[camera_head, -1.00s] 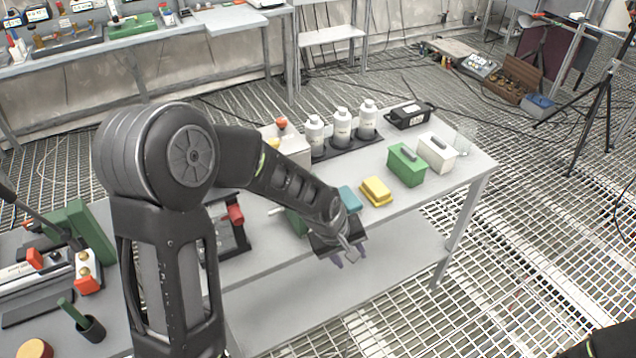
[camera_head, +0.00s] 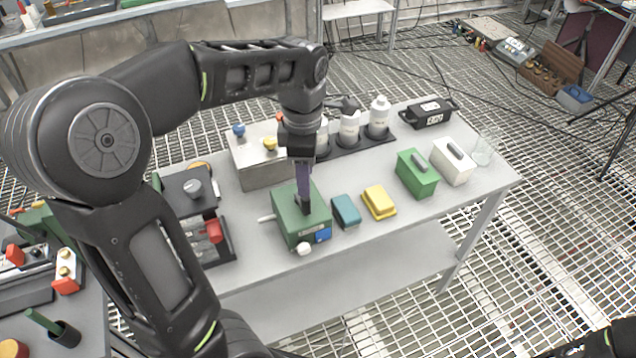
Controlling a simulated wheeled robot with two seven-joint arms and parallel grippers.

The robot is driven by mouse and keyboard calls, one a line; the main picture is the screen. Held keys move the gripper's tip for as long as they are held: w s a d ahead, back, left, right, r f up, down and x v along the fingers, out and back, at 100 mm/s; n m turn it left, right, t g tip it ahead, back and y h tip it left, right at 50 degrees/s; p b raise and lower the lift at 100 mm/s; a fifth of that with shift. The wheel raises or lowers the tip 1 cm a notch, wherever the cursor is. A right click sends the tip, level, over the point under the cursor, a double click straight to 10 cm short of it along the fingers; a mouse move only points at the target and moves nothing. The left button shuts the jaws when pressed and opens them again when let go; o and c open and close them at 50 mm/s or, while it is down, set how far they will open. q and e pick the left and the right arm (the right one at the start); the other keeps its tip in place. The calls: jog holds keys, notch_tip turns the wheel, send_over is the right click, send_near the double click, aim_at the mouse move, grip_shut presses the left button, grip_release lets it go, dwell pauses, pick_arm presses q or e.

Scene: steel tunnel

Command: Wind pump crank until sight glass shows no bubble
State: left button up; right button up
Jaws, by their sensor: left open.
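A green box-shaped unit (camera_head: 287,221) stands near the front edge of the table. It has a white knob (camera_head: 304,249) at its front, a blue part (camera_head: 323,235) beside the knob and a white stub (camera_head: 266,218) on its left side; it looks like the pump. My left gripper (camera_head: 303,204) points down over its top, open, with purple fingers. Whether the fingertips touch it or surround a part, I cannot tell. My gripper hides part of the top. I cannot make out a sight glass or bubble. My right gripper is out of view.
Right of the green unit are a teal block (camera_head: 345,211), a yellow block (camera_head: 379,202), a green case (camera_head: 417,174) and a white case (camera_head: 452,161). Behind stand a grey box (camera_head: 262,172) and white bottles (camera_head: 379,117). A black device with a red handle (camera_head: 215,231) stands left.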

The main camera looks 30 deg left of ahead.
aim_at(305, 200)
pick_arm(q)
jog(key=shift+s+r, duration=0.1)
jog(key=shift+s, duration=0.15)
jog(key=shift+f, duration=4)
grip_shut()
